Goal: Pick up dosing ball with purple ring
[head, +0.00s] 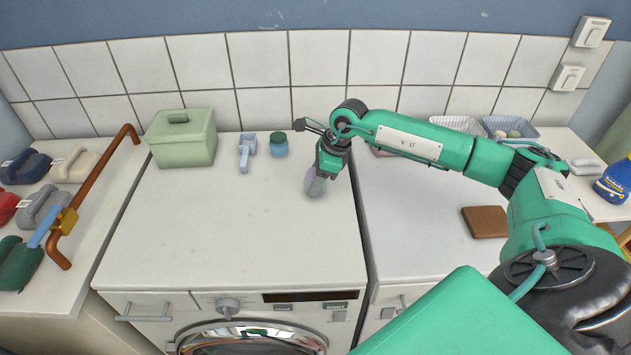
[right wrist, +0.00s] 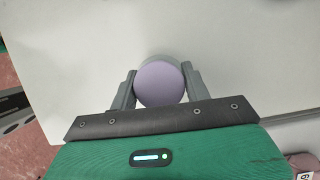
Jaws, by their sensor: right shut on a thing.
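The dosing ball (head: 315,185) is a greyish, rounded piece with a purple tint, below my right gripper (head: 325,174) over the washing machine top in the head view. In the right wrist view the ball (right wrist: 160,83) shows a round lilac face between the two grey fingers of my right gripper (right wrist: 160,90). The fingers are shut on its two sides. I cannot tell whether the ball touches the white top beneath it. My left gripper is not in view.
A copper-coloured rail (head: 95,190) runs along the left. The front of the white machine top (head: 220,235) is clear.

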